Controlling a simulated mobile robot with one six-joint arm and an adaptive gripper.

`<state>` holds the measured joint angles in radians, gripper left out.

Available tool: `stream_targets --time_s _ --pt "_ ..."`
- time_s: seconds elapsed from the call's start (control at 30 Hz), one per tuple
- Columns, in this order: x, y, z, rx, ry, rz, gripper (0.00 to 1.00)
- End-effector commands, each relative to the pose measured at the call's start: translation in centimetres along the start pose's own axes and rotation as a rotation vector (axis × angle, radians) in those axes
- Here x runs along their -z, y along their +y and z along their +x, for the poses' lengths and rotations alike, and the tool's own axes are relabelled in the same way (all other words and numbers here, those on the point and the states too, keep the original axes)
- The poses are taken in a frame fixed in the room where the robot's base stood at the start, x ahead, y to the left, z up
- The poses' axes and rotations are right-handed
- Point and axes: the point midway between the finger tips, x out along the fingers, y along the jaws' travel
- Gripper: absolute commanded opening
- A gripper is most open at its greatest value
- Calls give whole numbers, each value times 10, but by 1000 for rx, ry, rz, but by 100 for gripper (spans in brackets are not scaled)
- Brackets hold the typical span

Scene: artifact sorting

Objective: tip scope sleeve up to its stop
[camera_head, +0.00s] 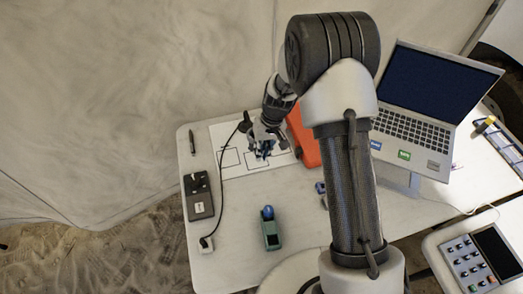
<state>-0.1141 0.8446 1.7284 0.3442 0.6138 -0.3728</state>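My gripper (264,144) points down over a white sheet with black outlines at the back of the table. Something small and dark blue (264,152) shows at its fingertips; I cannot tell whether it is held or lies on the sheet. The finger opening is too small to make out. I cannot pick out the scope sleeve for certain. A teal device (271,236) with a blue rounded top (267,212) stands on the table in front of the gripper, apart from it.
A dark box (198,195) with a black cable sits at the left, a pen-like tool (192,141) behind it. An orange case (303,137) stands close right of the gripper. A laptop (425,105) is farther right. The table (235,220) is clear between dark box and teal device.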

Motion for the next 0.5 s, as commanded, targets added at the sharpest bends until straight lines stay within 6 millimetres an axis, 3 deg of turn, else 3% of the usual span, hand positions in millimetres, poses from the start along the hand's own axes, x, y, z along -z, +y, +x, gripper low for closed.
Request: stream_targets --time_s 0.1,0.5 --pt "0 0 0 0 0 0 0" --pt "0 0 0 0 0 0 0"
